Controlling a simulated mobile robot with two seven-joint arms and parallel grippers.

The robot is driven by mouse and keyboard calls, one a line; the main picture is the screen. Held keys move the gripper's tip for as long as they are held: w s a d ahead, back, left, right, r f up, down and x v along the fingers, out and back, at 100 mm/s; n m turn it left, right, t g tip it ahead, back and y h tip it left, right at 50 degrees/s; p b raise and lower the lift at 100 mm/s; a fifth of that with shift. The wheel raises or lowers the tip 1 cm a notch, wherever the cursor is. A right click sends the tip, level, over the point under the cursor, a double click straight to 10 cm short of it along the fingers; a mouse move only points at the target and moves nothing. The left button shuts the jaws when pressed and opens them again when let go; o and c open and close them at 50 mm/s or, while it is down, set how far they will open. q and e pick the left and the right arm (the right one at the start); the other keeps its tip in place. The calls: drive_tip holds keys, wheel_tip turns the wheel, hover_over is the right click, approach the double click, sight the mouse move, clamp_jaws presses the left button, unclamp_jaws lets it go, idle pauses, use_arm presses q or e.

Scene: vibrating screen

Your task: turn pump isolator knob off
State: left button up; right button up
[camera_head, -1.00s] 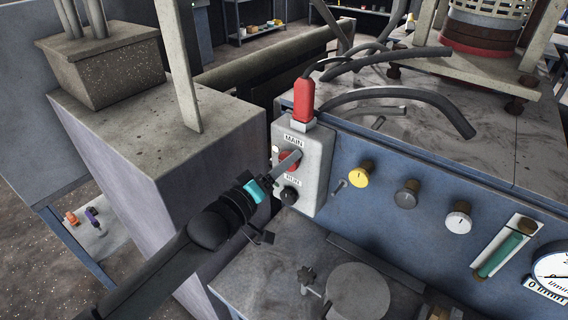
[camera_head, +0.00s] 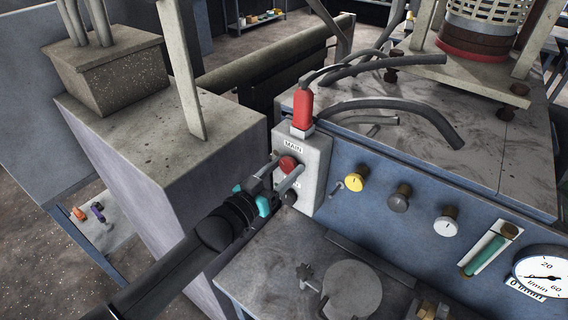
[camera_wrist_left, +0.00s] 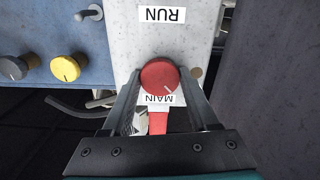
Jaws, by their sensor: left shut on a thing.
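A red round knob (camera_head: 288,163) sits on the grey switch box beside the MAIN label. My left gripper (camera_head: 289,164) has its fingers on either side of this knob. In the left wrist view the red knob (camera_wrist_left: 160,76) lies between the tips of my left gripper (camera_wrist_left: 159,74), and the gripper is shut on it. A short pale mark on the knob's face points to the lower right there. In the head view a finger partly hides the RUN label and the knob's lower edge. My right gripper is not in view.
A black knob (camera_head: 290,198) sits low on the switch box (camera_head: 316,160). A red plug (camera_head: 302,108) with a cable stands on top. A small metal toggle (camera_head: 338,189), a yellow knob (camera_head: 354,182) and a grey knob (camera_head: 399,200) are to the right on the blue panel.

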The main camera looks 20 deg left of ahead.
use_arm(q)
drive_tip(key=m+p, duration=0.1)
drive_tip(key=m, duration=0.3)
drive_tip(key=shift+r+m, duration=0.15)
drive_tip(key=shift+m, duration=0.15)
drive_tip(key=shift+m+p, duration=0.35)
drive_tip(key=shift+m, duration=1.55)
drive_tip(key=o, duration=1.4)
drive_tip(key=v, duration=1.5)
drive_tip(key=shift+s, duration=0.1)
